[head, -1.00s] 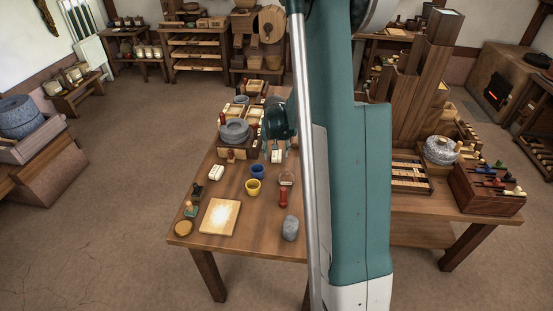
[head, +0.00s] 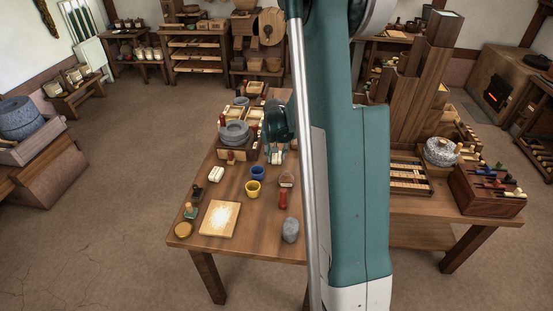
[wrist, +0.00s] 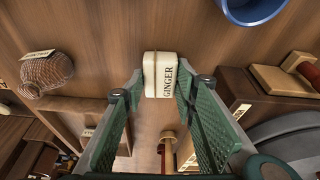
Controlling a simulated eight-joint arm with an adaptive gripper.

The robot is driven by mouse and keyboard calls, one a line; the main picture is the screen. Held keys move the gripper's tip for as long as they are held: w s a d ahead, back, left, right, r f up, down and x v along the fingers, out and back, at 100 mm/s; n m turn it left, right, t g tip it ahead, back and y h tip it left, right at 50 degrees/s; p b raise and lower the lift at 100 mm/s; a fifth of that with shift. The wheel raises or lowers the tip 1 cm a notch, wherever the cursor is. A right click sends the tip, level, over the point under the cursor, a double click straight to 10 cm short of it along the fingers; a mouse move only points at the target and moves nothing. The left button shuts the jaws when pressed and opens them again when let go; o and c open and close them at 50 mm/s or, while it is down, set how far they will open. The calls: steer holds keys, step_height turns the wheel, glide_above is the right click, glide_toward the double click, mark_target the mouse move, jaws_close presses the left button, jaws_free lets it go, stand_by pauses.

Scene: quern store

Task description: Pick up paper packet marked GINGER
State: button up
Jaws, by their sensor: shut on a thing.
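The paper packet marked GINGER (wrist: 161,76) is a small cream block with dark lettering and a string band. In the wrist view it sits between the tips of my gripper (wrist: 160,90), with a green ribbed finger on each side. My gripper is shut on it. In the head view my gripper (head: 276,146) is over the far part of the wooden table, and the packet shows only as a small pale patch below the fingers. I cannot tell whether the packet touches the tabletop.
A blue cup (head: 257,173) and a yellow cup (head: 253,188) stand nearer on the table (head: 258,220). Grey round stones (head: 234,132) are stacked on a wooden box to the left. A netted bundle (wrist: 52,76) with a tag lies left in the wrist view.

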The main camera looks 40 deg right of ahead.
mark_target(277, 156)
step_height(277, 156, up, 10)
steer(key=p, duration=0.2)
steer(key=shift+p, duration=0.35)
stand_by(0.3)
stand_by(0.6)
